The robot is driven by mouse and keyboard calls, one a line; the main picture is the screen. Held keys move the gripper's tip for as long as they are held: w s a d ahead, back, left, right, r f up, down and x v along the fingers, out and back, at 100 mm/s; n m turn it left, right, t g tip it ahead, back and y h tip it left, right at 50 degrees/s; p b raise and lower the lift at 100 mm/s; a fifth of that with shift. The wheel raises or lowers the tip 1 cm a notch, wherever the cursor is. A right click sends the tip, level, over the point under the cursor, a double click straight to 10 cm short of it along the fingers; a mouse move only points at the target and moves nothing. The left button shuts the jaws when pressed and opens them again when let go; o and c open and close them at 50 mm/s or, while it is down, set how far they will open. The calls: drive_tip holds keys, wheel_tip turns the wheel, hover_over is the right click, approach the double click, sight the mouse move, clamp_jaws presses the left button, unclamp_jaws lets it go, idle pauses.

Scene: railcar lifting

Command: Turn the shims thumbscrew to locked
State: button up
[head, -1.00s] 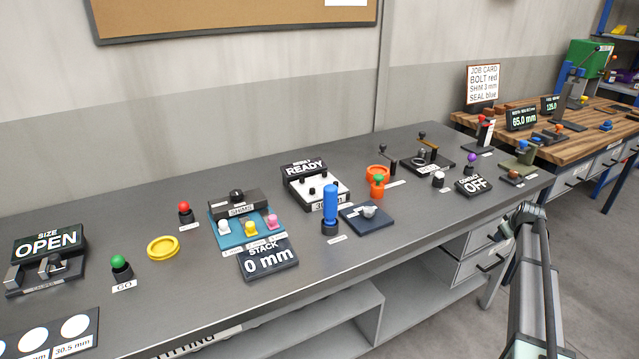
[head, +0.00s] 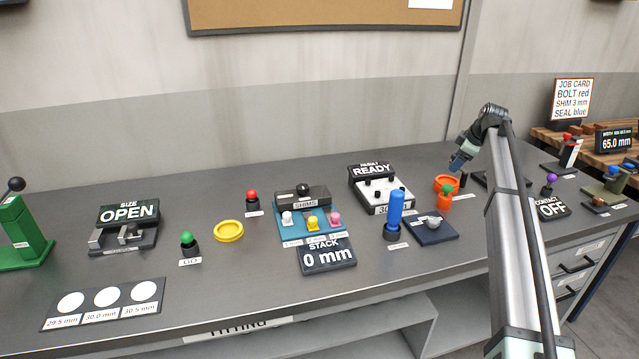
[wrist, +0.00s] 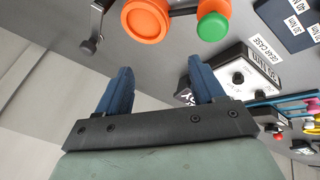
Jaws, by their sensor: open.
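The shims station is a blue tray (head: 320,232) with a dark block labelled SHIMS (head: 316,204) along its back. A dark knob, apparently the thumbscrew (head: 303,189), stands on that block; its lock setting cannot be read. White, yellow and pink pegs stand on the tray. My gripper (head: 458,163) is above the bench at the right, near the orange dish, well away from the shims station. In the wrist view my gripper (wrist: 165,82) shows two blue fingers spread apart with nothing between them. The tray (wrist: 285,108) is partly cut off at the right there.
The STACK display (head: 328,256) reads 0 mm in front of the tray. A READY box (head: 382,192), a blue upright handle (head: 395,212) and an orange dish (head: 446,184) stand to the right. A red button (head: 252,198) and yellow ring (head: 229,231) are to the left.

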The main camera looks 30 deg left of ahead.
drive_tip(key=s+a+r+n+g, duration=0.15)
drive_tip(key=s+a, duration=0.35)
drive_tip(key=a, duration=0.6)
drive_tip(key=s+a+r+n+g, duration=0.1)
drive_tip(key=s+a+n+g, duration=0.2)
drive_tip(key=a, duration=0.7)
drive_tip(key=n+g, duration=0.3)
drive_tip(key=n, duration=0.2)
approach(303, 186)
drive_tip(key=shift+h, duration=0.4)
drive_tip(key=x, duration=0.8)
drive_tip(key=shift+s+a+f, duration=0.1)
drive_tip(key=shift+s+a, duration=0.15)
drive_tip(key=shift+a, duration=0.15)
drive_tip(key=c, duration=1.1)
